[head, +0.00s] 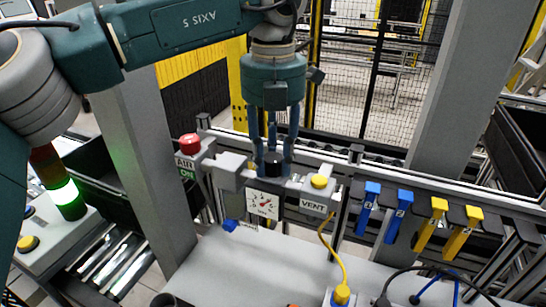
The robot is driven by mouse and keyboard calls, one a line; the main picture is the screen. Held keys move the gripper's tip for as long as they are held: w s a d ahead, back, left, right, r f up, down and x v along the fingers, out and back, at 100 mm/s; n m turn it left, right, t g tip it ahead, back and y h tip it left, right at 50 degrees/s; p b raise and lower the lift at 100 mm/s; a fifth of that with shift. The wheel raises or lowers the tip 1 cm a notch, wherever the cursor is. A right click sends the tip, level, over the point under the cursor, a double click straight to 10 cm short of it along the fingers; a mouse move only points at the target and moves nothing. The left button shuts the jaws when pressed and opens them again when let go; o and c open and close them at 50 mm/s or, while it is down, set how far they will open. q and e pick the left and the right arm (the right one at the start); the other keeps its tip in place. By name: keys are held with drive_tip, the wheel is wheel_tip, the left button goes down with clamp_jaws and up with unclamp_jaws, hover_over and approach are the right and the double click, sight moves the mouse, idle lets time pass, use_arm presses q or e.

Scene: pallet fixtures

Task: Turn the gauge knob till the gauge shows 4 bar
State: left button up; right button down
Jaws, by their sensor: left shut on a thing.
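The white square gauge (263,205) faces me on the front of a grey fixture in the middle of the head view. Its red needle seems to point up and right; the numbers are too small to read. The black knob (272,160) stands on top of the fixture, just above the gauge. My left gripper (273,163) points straight down from above, its fingers around the knob and shut on it. The finger that is nearest the back is partly hidden. My right gripper is not in view.
A red button (190,144) marked AIR ON stands left of the gauge, and a yellow VENT button (319,181) close on its right. Blue clips (368,194) and yellow clips (432,222) hang on the rail at right. A yellow cable (335,255) runs down to the grey table (255,270).

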sight(273, 157)
use_arm(q)
drive_tip(key=o, duration=1.2)
drive_tip(key=shift+r, duration=0.1)
drive_tip(key=shift+c, duration=0.2)
wheel_tip(273, 157, up, 12)
